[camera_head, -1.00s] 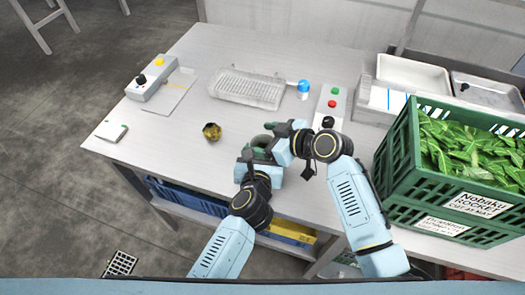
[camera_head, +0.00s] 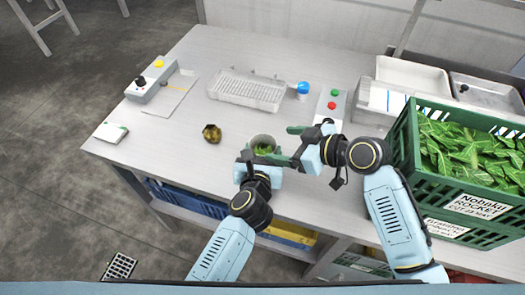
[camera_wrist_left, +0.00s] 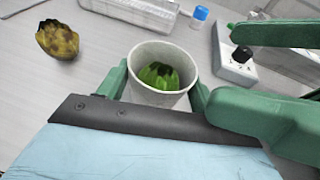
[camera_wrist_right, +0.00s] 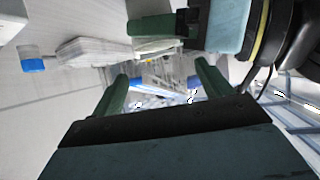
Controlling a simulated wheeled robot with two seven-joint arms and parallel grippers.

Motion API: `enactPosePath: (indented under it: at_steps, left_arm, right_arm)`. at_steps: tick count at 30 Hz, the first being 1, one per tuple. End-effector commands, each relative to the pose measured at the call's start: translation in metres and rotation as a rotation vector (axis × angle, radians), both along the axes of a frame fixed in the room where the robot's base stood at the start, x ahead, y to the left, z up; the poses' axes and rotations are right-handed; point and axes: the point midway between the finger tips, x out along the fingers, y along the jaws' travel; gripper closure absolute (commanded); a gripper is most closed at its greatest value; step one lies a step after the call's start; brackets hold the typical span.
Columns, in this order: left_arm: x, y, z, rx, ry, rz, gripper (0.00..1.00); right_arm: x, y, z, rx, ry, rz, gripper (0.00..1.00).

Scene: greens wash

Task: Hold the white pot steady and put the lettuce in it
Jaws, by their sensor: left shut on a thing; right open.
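The white pot (camera_wrist_left: 163,56) stands upright on the table, and it also shows in the head view (camera_head: 262,139). My left gripper (camera_wrist_left: 160,88) is shut on the pot, with a green finger on each side of it. The green lettuce (camera_wrist_left: 158,76) lies inside the pot, below the rim; it also shows in the head view (camera_head: 264,149). My right gripper (camera_head: 294,144) is open and empty, just right of the pot. In the right wrist view its fingers (camera_wrist_right: 163,85) are apart with nothing between them.
A brownish-yellow clump (camera_head: 212,133) lies left of the pot. A clear tray (camera_head: 245,90), a blue-capped bottle (camera_head: 303,90) and a button box (camera_head: 331,105) stand behind. A green crate of leaves (camera_head: 408,160) stands at the right. The front left tabletop is mostly clear.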

Motion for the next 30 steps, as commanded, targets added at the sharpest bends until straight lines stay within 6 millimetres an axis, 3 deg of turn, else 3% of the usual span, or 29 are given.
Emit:
enactPosePath:
  at_steps: [1,7,17,23,30]
  left_arm:
    - [0.000,0.000,0.000,0.000,0.000,-0.001,0.34]
    - [-0.001,-0.001,-0.001,0.000,0.002,-0.002,0.10]
    - [-0.005,-0.001,-0.001,0.001,0.003,-0.002,0.10]
    - [-0.030,0.002,0.006,-0.001,0.004,-0.003,0.10]
    - [-0.078,0.008,0.021,0.000,0.005,-0.003,0.10]
  right_arm:
    - [0.000,0.000,0.001,0.001,-0.001,-0.001,0.22]
    - [0.001,0.000,0.002,0.003,-0.003,-0.002,0.22]
    - [0.001,0.001,0.002,0.004,-0.004,-0.002,0.22]
    - [0.001,0.001,0.002,0.005,-0.004,-0.002,0.22]
    - [0.001,0.001,0.002,0.005,-0.004,-0.002,0.22]
